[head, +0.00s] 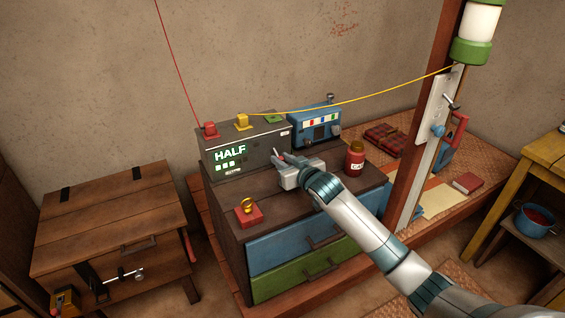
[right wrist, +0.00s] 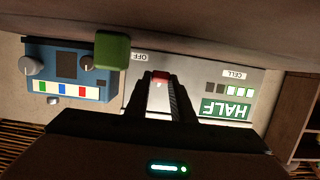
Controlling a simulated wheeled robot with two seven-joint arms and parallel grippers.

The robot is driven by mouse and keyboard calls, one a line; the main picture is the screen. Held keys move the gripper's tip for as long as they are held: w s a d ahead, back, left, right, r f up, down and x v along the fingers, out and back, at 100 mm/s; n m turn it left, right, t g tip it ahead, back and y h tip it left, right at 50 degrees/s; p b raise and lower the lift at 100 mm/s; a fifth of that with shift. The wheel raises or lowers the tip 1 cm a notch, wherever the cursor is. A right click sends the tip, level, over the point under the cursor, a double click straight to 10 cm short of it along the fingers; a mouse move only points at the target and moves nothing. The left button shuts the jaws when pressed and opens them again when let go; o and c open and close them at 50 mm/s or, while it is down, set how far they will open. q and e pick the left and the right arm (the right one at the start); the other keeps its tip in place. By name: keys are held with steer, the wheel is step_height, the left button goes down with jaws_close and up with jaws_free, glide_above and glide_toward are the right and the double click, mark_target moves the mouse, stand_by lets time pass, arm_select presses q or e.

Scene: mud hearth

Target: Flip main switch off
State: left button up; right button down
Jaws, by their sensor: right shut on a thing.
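A dark grey power box (head: 218,168) with a lit green HALF display (head: 230,153) stands on the chest; its panel (right wrist: 200,72) shows upside down in the right wrist view, with CELL and OFF labels. The main switch (right wrist: 161,77), a lever with a red tip, sits between the fingers of my right gripper (right wrist: 161,88) near the OFF label (right wrist: 143,57). In the head view my right gripper (head: 278,158) reaches the right part of the box's front and is shut on the lever. The fingers hide most of the lever, so its position is unclear. My left gripper is not in view.
A blue device (head: 316,127) stands right of the box. A red jar (head: 355,158) is near my right forearm. A red block with a yellow ring (head: 248,212) sits at the chest's front left. A yellow cable (head: 350,101) runs above; a wooden post (head: 425,130) stands right.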

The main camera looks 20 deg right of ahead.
steer(key=c, duration=1.5)
jaws_free()
steer(key=shift+s, duration=0.1)
steer(key=shift+v, duration=0.8)
steer(key=b+v, duration=0.2)
steer(key=v, duration=1.2)
steer(key=shift+s+d, duration=0.15)
steer(key=shift+s, duration=0.2)
steer(key=shift+s+d+r, duration=0.1)
steer(key=shift+s+r, duration=0.1)
steer(key=shift+s, duration=0.25)
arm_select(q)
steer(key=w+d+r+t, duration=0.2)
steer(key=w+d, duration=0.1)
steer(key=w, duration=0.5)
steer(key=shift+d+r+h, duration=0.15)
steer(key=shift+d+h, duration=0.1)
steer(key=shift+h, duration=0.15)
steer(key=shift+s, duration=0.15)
